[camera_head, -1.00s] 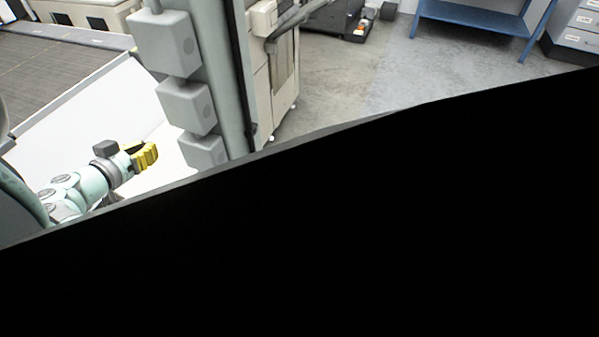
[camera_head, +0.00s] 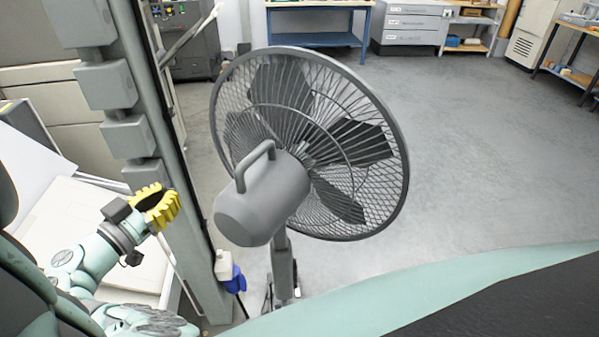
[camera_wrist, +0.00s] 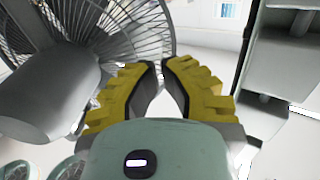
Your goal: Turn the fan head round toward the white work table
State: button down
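The fan head stands in the middle of the head view, with a dark wire cage (camera_head: 375,105) and a grey motor housing (camera_head: 262,205) with a loop handle. The housing faces me and the cage faces away, toward the back right. A white table-like surface (camera_head: 75,215) lies at the left, partly hidden by my arm. My gripper (camera_head: 160,203) is left of the fan, apart from the housing, with yellow fingers spread and nothing between them. In the wrist view the fan's housing (camera_wrist: 48,92) and cage are left of and beyond my fingers (camera_wrist: 163,68).
Behind are a blue bench (camera_head: 315,38) and grey drawers (camera_head: 408,25). Open floor (camera_head: 480,150) lies to the right.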

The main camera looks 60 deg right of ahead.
aim_at(212, 162)
jog(key=shift+w+d+p, duration=0.2)
jog(key=shift+d+p, duration=0.9)
jog(key=shift+d, duration=1.65)
jog(key=shift+w+d+p, duration=0.15)
jog(key=shift+d+p, duration=0.95)
jog(key=shift+d, duration=1.6)
jog(key=shift+f+b, duration=0.2)
jog(key=shift+b, duration=0.35)
